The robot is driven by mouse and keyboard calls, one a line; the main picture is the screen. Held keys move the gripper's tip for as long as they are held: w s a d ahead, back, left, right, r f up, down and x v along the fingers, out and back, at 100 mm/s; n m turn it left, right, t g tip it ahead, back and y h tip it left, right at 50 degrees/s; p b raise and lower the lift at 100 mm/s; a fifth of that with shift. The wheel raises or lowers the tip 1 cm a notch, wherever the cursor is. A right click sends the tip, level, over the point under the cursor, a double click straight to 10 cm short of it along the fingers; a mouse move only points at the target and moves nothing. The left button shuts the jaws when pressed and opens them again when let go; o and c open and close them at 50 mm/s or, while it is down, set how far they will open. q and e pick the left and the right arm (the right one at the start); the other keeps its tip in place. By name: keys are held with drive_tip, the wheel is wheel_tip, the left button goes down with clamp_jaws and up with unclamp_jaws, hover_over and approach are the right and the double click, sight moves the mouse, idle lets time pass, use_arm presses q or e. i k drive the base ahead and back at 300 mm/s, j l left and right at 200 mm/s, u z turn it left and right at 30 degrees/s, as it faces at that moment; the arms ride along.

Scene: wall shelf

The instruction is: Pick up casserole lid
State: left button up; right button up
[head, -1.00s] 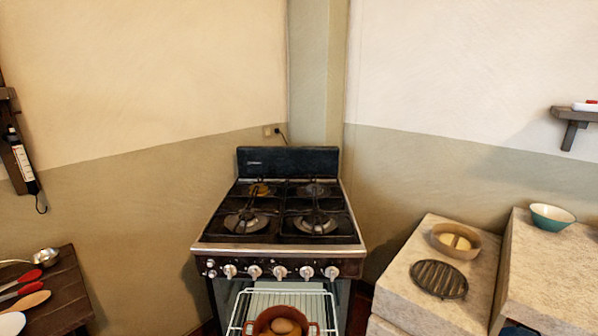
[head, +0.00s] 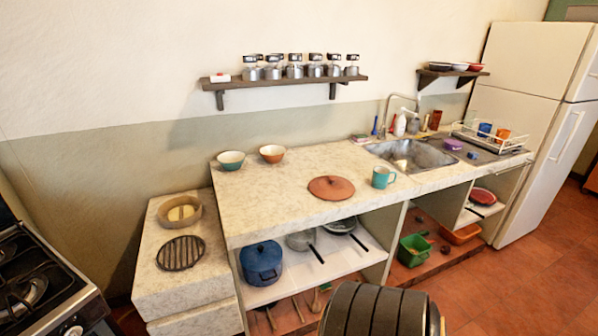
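A flat, round terracotta-brown lid (head: 331,188), which looks like the casserole lid, lies on the pale stone counter (head: 275,205), near its front edge. It has a small raised knob. Nothing covers it. Neither of my grippers is in view. The casserole in the open oven is out of this view.
A sink (head: 412,155) is farther right. A blue pot (head: 262,263) sits on the lower shelf. Counter around the lid is clear.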

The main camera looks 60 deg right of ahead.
sight(328, 188)
drive_tip(key=k+z, duration=0.3)
drive_tip(key=k+l+z, duration=0.15)
drive_tip(key=k+z, duration=0.15)
drive_tip(key=z, duration=0.45)
drive_tip(key=j+z, duration=0.15)
drive_tip(key=z, duration=0.3)
drive_tip(key=j+z, duration=0.1)
drive_tip(key=z, duration=0.35)
drive_tip(key=j+z, duration=0.1)
drive_tip(key=z, duration=0.35)
drive_tip(key=j, duration=0.3)
drive_tip(key=i+j, duration=0.35)
drive_tip(key=j, duration=0.1)
